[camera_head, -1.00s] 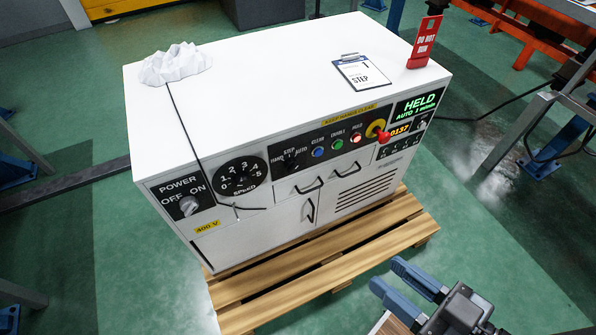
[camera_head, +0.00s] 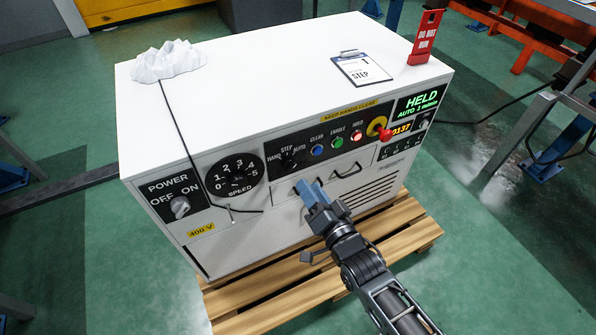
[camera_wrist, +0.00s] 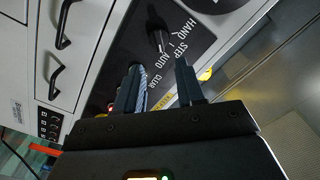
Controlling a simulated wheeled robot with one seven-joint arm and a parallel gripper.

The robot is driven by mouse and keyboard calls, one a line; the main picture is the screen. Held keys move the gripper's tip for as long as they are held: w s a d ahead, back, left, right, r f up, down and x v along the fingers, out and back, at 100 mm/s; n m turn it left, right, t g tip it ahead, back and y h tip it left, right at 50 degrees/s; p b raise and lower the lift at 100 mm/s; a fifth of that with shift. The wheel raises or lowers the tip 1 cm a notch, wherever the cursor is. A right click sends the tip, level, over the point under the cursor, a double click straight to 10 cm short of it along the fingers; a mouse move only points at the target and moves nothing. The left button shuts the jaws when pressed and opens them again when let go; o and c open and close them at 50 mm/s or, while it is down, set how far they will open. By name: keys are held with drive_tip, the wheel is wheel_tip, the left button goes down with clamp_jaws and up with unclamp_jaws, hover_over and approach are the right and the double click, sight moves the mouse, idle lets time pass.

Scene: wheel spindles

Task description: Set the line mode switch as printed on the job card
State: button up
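The line mode switch (camera_head: 289,162) is a small black knob on the black front panel, marked HAND, STEP and AUTO. In the wrist view the knob (camera_wrist: 157,38) stands just beyond my fingertips; I cannot tell which mark it points to. The job card (camera_head: 362,68), on a clipboard on the cabinet top, reads STEP with a 1 above. My gripper (camera_head: 309,186) is in front of the cabinet, a little below and right of the switch in the head view. Its two blue fingers (camera_wrist: 158,70) are apart with nothing between them.
The speed dial (camera_head: 236,174) and power knob (camera_head: 180,206) are left. Drawer handles (camera_head: 347,171) stick out below. A display (camera_head: 418,104) reads HELD.

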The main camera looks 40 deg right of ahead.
sight(295, 166)
drive_tip(key=x, duration=0.7)
drive_tip(key=shift+w, duration=0.1)
drive_tip(key=shift+c, duration=0.4)
clamp_jaws()
